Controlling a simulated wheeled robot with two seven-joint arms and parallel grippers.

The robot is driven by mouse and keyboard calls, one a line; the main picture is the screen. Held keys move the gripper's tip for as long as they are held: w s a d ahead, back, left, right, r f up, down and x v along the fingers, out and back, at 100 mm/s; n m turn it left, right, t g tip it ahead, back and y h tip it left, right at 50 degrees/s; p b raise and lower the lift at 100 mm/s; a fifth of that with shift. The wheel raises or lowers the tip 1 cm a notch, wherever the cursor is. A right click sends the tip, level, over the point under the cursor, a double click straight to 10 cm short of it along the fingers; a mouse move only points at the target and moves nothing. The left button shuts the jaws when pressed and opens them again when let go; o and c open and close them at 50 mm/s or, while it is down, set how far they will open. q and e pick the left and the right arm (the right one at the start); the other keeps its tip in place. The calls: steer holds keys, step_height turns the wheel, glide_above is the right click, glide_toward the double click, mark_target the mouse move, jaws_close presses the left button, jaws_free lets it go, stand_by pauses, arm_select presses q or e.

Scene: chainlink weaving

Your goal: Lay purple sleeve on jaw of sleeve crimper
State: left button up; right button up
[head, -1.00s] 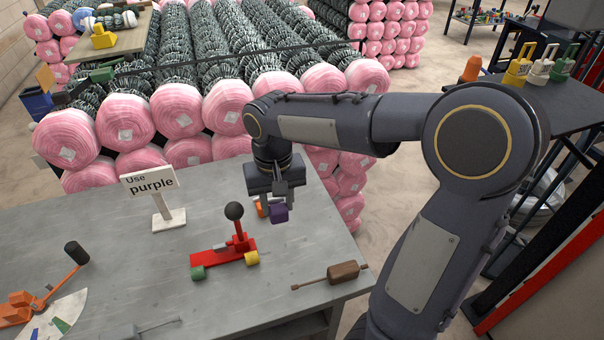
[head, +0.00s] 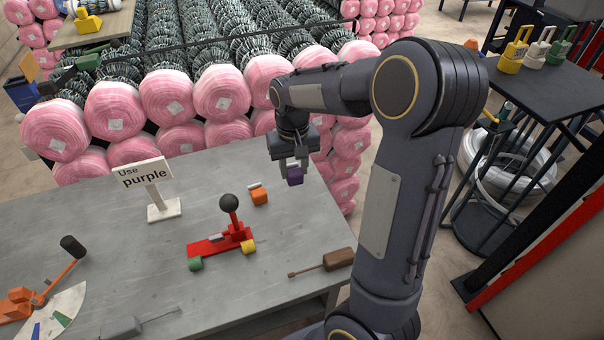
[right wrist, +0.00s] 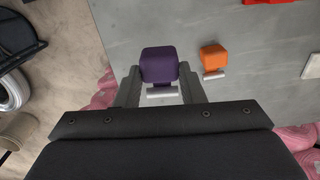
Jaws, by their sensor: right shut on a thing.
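The purple sleeve (head: 295,176) is held between the fingers of my right gripper (head: 291,170), above the back right edge of the table. In the right wrist view the purple sleeve (right wrist: 160,66) sits between the two grey fingertips, with a short white rod (right wrist: 162,92) at its near side. The red sleeve crimper (head: 222,243) with its black ball-topped lever (head: 229,203) stands on the table, to the left of and nearer than the gripper. I cannot make out its jaw clearly. My left gripper is not in view.
An orange sleeve (head: 259,197) lies on the table behind the crimper. Green (head: 195,264) and yellow (head: 248,247) pieces sit at the crimper's front. A "Use purple" sign (head: 146,175), a brown-handled tool (head: 337,260) and an orange lever device (head: 25,303) stand around it.

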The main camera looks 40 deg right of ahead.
steer(key=d+f, duration=0.1)
steer(key=w+d+f, duration=0.1)
steer(key=f, duration=0.1)
steer(key=d+f, duration=0.1)
steer(key=f, duration=0.1)
steer(key=shift+w+d+p, duration=0.35)
steer(key=f, duration=0.3)
steer(key=shift+w+d+f+p, duration=0.1)
steer(key=shift+w+d+p, duration=0.1)
steer(key=shift+p, duration=0.1)
steer(key=shift+s, duration=0.1)
steer(key=shift+f, duration=0.35)
steer(key=o, duration=1)
steer(key=shift+r, duration=0.1)
